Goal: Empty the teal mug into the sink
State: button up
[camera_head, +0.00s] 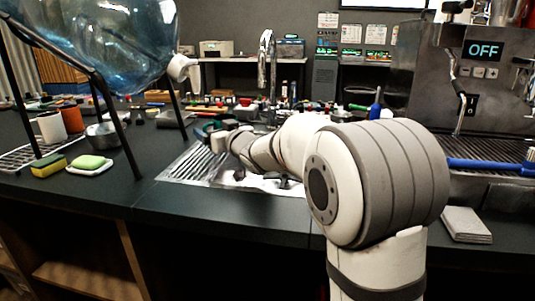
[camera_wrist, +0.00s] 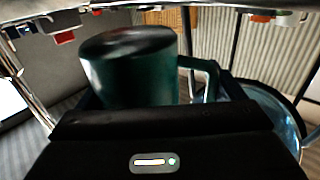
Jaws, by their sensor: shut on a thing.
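The teal mug (camera_wrist: 135,75) fills the middle of the wrist view, its handle (camera_wrist: 205,75) to the right. My gripper (camera_wrist: 150,108) is shut on it. The room looks upside down in this view, so my wrist appears rolled over and the mug tipped with it. I cannot tell whether liquid is inside or flowing out. In the head view the mug (camera_head: 203,130) is a small dark green shape at the end of my arm, by my gripper (camera_head: 222,139). It is above the sink area (camera_head: 185,168), whose ridged metal drainboard shows; my arm hides much of the basin.
A chrome faucet (camera_head: 264,62) stands behind the sink. A large blue water jug (camera_head: 100,40) on a black stand is at left. A sponge (camera_head: 48,166), a green soap on a dish (camera_head: 89,163) and cups sit nearby. The espresso machine (camera_head: 470,75) stands at right.

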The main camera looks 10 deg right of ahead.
jog(key=shift+w+d, duration=0.15)
jog(key=shift+d, duration=0.15)
